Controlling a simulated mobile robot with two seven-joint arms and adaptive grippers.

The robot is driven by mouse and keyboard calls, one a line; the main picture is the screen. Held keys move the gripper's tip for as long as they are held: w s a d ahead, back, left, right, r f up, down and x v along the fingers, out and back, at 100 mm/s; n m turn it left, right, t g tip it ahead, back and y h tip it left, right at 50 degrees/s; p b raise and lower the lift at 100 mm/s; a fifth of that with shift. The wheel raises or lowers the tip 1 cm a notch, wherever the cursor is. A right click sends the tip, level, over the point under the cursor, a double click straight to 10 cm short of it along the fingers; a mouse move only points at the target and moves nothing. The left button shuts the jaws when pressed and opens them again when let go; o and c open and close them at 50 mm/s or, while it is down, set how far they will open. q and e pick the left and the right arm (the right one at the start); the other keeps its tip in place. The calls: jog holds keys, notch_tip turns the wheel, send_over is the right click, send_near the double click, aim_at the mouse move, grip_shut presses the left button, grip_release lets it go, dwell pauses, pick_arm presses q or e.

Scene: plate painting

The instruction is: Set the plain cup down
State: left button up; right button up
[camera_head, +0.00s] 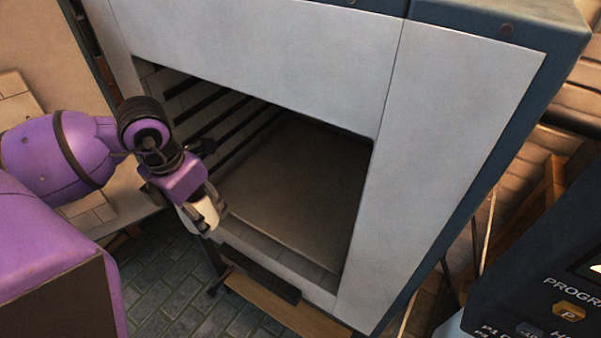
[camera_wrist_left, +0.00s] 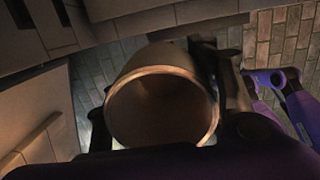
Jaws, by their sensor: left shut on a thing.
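The plain cup (camera_wrist_left: 163,112) fills the middle of the left wrist view. It is pale and round, and its open mouth faces the wrist camera. In the head view the cup (camera_head: 205,216) is a small pale shape, mostly covered by the fingers. My left gripper (camera_head: 207,212) is shut on the cup and holds it in front of the kiln opening, near its lower left edge. In the left wrist view a dark finger (camera_wrist_left: 232,82) lies against the cup's right side. My right gripper is not in view.
The kiln (camera_head: 437,110) stands open, with a flat, empty-looking floor (camera_head: 295,190) and dark grooves along its inner left wall. Its front sill (camera_head: 270,255) is close to the cup. A control panel (camera_head: 545,280) is at the lower right. Grey brick paving (camera_head: 165,285) lies below.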

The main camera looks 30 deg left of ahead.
pick_arm(q)
jog(key=w, duration=0.6)
jog(key=w+d+f, duration=0.1)
jog(key=w, duration=0.5)
jog(key=w+f, duration=0.1)
jog(key=w, duration=0.6)
jog(key=shift+d+f+p, duration=0.1)
jog(key=shift+d+p, duration=0.2)
jog(key=shift+p, duration=0.1)
notch_tip(320, 180, down, 4)
jog(key=shift+r, duration=0.1)
jog(key=shift+w+f+p, duration=0.3)
jog(key=shift+f, duration=0.1)
jog(key=shift+s+f, duration=0.1)
jog(key=shift+f, duration=0.15)
jog(key=o, duration=1.5)
